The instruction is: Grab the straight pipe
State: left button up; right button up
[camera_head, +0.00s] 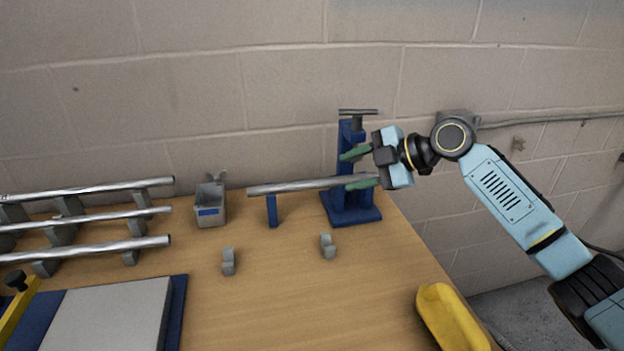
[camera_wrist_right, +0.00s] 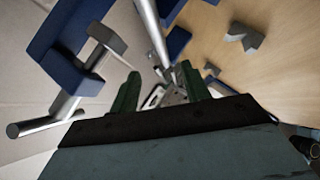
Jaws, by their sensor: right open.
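A straight grey metal pipe (camera_head: 300,186) lies nearly level above the table, over a small blue post (camera_head: 272,211) and reaching to a blue stand (camera_head: 345,195). My right gripper (camera_head: 346,170) is open at the pipe's right end, with green fingers pointing left; the lower finger overlaps the pipe end in the picture. In the right wrist view the pipe (camera_wrist_right: 152,30) runs down from the top towards the gap between the two green fingers (camera_wrist_right: 158,84). I cannot tell whether they touch it. My left gripper is not in view.
Several more metal pipes (camera_head: 85,217) lie on grey holders at the left. A grey bin (camera_head: 211,204) stands near the wall. Two small grey clips (camera_head: 228,262) sit mid-table. A grey-and-blue plate (camera_head: 110,315) and a yellow object (camera_head: 447,318) are in front.

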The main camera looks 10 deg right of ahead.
aim_at(309, 184)
jog(key=b+x, duration=0.1)
jog(key=x, duration=0.9)
jog(key=shift+a, duration=0.1)
jog(key=shift+w+a+f, duration=0.15)
jog(key=shift+w, duration=0.05)
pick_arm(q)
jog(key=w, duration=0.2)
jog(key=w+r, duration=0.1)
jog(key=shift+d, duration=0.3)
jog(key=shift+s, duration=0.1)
pick_arm(e)
jog(key=shift+c, duration=0.5)
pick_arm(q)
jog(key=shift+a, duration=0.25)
pick_arm(e)
grip_shut()
